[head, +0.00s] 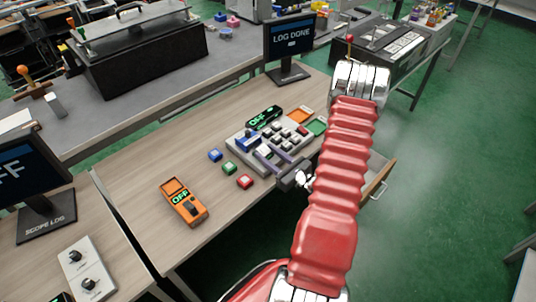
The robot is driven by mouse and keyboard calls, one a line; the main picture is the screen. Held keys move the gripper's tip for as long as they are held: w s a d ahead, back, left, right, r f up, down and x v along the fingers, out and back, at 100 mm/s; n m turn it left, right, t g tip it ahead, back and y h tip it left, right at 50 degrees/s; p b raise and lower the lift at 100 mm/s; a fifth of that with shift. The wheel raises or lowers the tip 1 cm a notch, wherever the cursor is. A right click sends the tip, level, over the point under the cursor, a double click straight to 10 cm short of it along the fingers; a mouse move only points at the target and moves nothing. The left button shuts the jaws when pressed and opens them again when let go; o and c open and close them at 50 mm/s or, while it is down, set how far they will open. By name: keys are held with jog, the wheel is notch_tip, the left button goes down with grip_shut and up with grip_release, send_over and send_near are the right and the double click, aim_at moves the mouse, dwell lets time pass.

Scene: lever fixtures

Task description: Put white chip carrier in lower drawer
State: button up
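A grey board (244,136) with several small pale and dark blocks lies on the wooden bench. Pale blocks (278,138) show on it, but I cannot tell which is the white chip carrier. My gripper (266,152) is over the board's front part, its two grey-purple fingers apart. Nothing held can be made out between them. A drawer (377,183) with a wooden front and handle stands pulled out at the bench's right side. My red arm hides part of it, and I cannot tell whether it is the lower one.
Blue (215,155), green (229,168) and red (244,181) blocks lie left of the board. An orange meter (184,202) reading OFF lies nearer. A monitor (290,48) reading LOG DONE stands behind. Bare bench top lies at the left.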

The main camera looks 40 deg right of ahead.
jog(key=shift+o, duration=1.4)
jog(key=shift+r, duration=0.1)
jog(key=shift+f, duration=0.25)
jog(key=s, duration=1.3)
jog(key=shift+s+d, duration=0.2)
jog(key=shift+s, duration=0.2)
